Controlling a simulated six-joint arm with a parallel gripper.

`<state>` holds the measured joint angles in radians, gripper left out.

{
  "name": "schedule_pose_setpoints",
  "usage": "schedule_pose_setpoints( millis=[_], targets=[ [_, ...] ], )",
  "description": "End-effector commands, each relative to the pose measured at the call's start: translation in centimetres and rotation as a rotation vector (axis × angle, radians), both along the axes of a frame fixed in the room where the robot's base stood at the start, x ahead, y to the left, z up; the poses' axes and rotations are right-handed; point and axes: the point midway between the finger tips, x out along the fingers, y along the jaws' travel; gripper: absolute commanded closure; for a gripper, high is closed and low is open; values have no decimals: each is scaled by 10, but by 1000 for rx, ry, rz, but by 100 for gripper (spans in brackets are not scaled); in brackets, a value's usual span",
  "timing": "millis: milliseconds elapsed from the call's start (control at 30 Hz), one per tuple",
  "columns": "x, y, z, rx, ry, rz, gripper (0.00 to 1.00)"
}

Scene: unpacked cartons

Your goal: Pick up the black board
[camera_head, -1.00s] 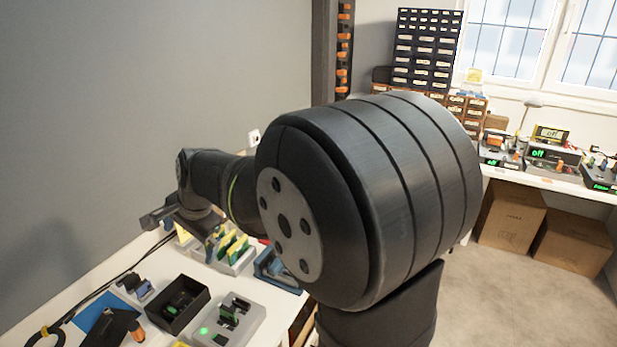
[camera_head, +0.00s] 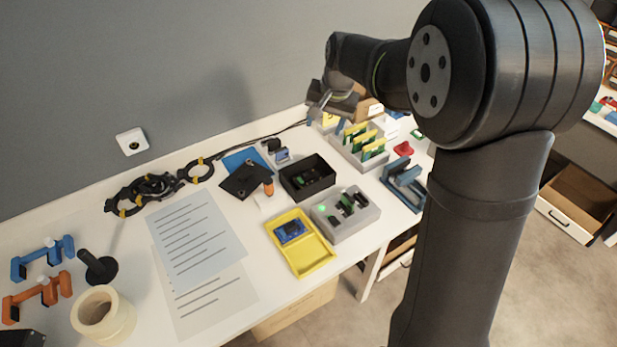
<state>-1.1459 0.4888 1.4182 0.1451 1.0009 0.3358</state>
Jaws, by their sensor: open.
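A flat black board (camera_head: 238,181) lies tilted partly over a blue sheet (camera_head: 236,160) on the white table. Other dark pieces sit in a grey fixture with a green light (camera_head: 323,219), and a black box (camera_head: 293,190) holds small dark and green parts. I cannot tell if any of these is also a board. My gripper (camera_head: 318,107) is open, above the back of the table, to the right of and beyond the black board. It is not touching the board. Its fingers are small in this view.
Yellow-and-green boards stand in a grey rack (camera_head: 374,165) below my gripper. An orange-tipped tool (camera_head: 268,188) is close to the black board. A yellow tray (camera_head: 323,262), papers (camera_head: 195,235), a tape roll (camera_head: 102,315) and black cables (camera_head: 150,187) occupy the table.

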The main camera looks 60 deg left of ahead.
Motion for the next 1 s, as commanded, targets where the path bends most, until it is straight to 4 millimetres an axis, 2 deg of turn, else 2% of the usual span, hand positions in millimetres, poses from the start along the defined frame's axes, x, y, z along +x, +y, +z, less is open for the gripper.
schedule_pose_setpoints(
  millis=[33, 200, 400, 533, 633, 1000],
  targets=[
    [-1, 11, -11, -24, -28, 116, 44],
    [-3, 39, -37, -84, -114, 490, 44],
    [-5, 56, -57, -125, -164, 753, 44],
    [-6, 59, -65, -133, -171, 809, 44],
    [-6, 60, -79, -135, -170, 814, 44],
    [-6, 69, -157, -135, -170, 811, 44]
  ],
)
